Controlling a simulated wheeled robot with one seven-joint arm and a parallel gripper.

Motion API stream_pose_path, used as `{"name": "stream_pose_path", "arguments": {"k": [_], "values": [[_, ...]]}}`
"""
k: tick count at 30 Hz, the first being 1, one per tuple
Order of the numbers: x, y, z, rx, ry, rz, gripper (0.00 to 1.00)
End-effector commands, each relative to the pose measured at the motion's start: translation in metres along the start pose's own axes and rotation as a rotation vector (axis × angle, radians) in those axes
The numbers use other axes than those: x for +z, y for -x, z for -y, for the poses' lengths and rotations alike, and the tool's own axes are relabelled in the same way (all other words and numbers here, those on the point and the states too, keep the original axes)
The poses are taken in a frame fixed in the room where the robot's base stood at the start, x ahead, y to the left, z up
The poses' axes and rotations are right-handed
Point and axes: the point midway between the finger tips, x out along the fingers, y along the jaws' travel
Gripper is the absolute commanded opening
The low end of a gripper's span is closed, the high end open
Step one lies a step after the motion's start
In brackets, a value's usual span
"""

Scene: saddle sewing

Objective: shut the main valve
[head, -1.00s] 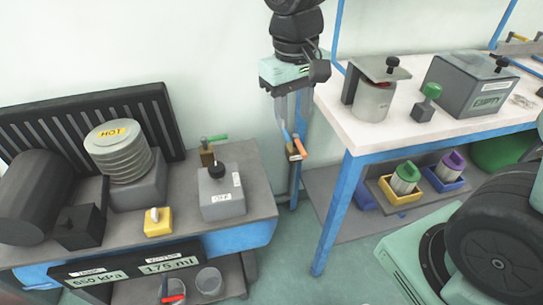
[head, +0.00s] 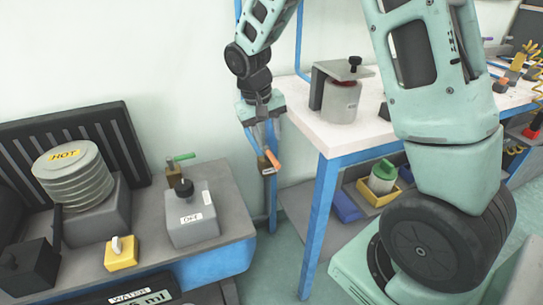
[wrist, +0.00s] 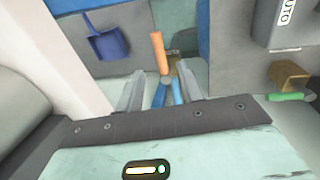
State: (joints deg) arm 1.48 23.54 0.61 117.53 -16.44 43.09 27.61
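A valve with an orange handle (head: 271,159) and a brass-coloured body sits on a blue upright pipe between the two tables; its handle is tilted. In the wrist view the orange handle (wrist: 158,52) stands just beyond the fingertips, near the middle. A second valve, with a green handle (head: 182,157), is on the left table; it also shows at the right of the wrist view (wrist: 290,97). My gripper (head: 262,138) points down above the orange-handled valve. In the wrist view its fingers (wrist: 160,78) are apart, with nothing held.
A grey box labelled OFF (head: 192,220) stands beside the green-handled valve. A stack marked HOT (head: 75,180) and a yellow switch block (head: 121,254) are farther left. The white table (head: 309,130) with a red-stained pot (head: 342,105) stands right of the pipe.

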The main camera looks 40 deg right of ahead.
Motion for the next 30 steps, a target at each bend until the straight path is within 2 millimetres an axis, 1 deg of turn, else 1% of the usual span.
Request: {"name": "stream_pose_path", "arguments": {"k": [1, 3, 6, 9, 12, 15, 23, 26, 27, 30], "values": [[0.001, -0.014, 0.000, 0.001, 0.000, 0.005, 0.37], [0.001, -0.027, 0.000, 0.001, 0.000, 0.005, 0.37], [0.001, -0.043, 0.000, 0.001, 0.000, 0.004, 0.37], [0.001, -0.054, 0.000, 0.000, 0.000, 0.003, 0.37], [0.001, -0.062, 0.000, 0.000, 0.001, 0.002, 0.37], [0.001, -0.065, 0.000, 0.000, 0.001, 0.001, 0.37], [0.000, -0.065, 0.000, -0.001, 0.001, 0.000, 0.37], [0.000, -0.065, 0.000, -0.001, 0.001, 0.000, 0.12], [0.000, -0.065, 0.000, -0.001, 0.001, 0.000, 0.01], [0.000, -0.065, 0.000, -0.001, 0.001, 0.000, 0.00]]}}
